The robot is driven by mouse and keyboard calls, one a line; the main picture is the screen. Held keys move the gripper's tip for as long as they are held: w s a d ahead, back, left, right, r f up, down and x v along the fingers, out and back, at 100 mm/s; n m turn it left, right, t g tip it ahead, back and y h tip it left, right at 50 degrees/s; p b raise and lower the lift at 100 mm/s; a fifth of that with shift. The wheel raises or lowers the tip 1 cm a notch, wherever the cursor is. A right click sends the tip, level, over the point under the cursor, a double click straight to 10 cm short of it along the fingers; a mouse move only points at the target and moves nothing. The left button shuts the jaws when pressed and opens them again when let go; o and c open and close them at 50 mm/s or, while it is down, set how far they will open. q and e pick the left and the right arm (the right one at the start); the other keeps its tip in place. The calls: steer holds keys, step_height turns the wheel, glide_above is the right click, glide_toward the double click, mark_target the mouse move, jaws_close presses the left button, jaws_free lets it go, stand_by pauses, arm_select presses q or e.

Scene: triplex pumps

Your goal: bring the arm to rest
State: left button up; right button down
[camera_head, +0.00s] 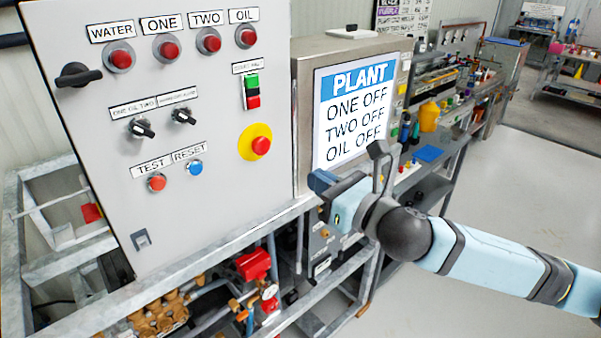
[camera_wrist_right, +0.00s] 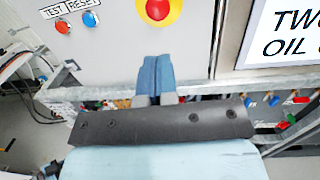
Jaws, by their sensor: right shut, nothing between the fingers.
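My right arm comes in from the right in the head view. Its gripper (camera_head: 320,183) is in front of the lower right edge of the grey control panel (camera_head: 215,165), beside the plant screen (camera_head: 353,105). In the wrist view the gripper's two blue fingers (camera_wrist_right: 156,80) are together with nothing between them. They point toward the panel, below the red emergency button on its yellow disc (camera_wrist_right: 157,8). I cannot tell whether the fingertips touch the panel. The screen reads ONE OFF, TWO OFF, OIL OFF. My left gripper is not in view.
The panel carries a black rotary switch (camera_head: 77,75), red WATER, ONE, TWO and OIL lamps or buttons, and TEST (camera_head: 157,183) and RESET (camera_head: 195,168) buttons. A metal frame with pipes and a red valve (camera_head: 253,263) is below. Open floor (camera_head: 500,200) lies to the right.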

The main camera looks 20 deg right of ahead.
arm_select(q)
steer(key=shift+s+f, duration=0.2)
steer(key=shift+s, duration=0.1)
arm_select(e)
steer(key=shift+v, duration=0.75)
steer(key=shift+s+a+r, duration=0.1)
